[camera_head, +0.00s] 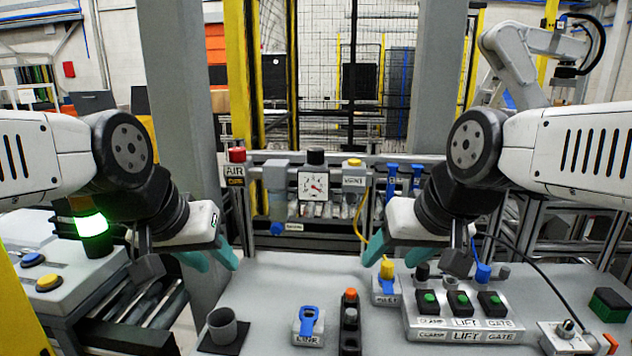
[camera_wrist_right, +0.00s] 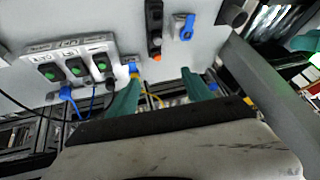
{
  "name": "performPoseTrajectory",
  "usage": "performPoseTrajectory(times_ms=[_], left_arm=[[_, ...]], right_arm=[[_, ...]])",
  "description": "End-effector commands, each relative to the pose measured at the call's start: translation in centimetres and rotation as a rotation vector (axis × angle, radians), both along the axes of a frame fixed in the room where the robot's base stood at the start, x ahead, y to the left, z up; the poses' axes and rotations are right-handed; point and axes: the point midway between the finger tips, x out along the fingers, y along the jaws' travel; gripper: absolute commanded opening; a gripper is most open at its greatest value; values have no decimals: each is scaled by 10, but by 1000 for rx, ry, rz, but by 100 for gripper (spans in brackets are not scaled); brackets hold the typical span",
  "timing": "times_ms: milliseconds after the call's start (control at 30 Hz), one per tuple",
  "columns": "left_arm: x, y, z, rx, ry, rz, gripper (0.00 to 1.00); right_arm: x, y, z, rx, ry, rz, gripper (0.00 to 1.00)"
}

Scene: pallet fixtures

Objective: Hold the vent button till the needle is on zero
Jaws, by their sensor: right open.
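The vent button (camera_head: 354,162) is yellow and sits on top of a grey box labelled VENT on the rear rail. Left of it is a white square gauge (camera_head: 313,186) with a red needle; its reading is too small to tell. My right gripper (camera_head: 392,252) is open and empty, in front of and below the vent box, apart from it. In the right wrist view its teal fingers (camera_wrist_right: 160,92) are spread with nothing between them. My left gripper (camera_head: 212,260) has its fingers apart and empty, left of and below the gauge.
The grey table holds a LIFT and GATE button box (camera_head: 458,318), a yellow-knobbed valve (camera_head: 386,283), a blue-handled fixture (camera_head: 309,322), a switch strip (camera_head: 350,325) and a cup (camera_head: 222,326). A red-topped AIR unit (camera_head: 236,166) stands at the rear left. The table's middle rear is clear.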

Motion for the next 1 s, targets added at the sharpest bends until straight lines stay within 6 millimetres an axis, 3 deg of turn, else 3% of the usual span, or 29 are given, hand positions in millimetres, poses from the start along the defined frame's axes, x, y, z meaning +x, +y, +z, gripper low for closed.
performPoseTrajectory(times_ms=[433,733,1000], left_arm=[[0,0,0,0,0,0,36],[0,0,0,0,0,0,36],[0,0,0,0,0,0,36]], right_arm=[[0,0,0,0,0,0,59],[0,0,0,0,0,0,2],[0,0,0,0,0,0,0]])
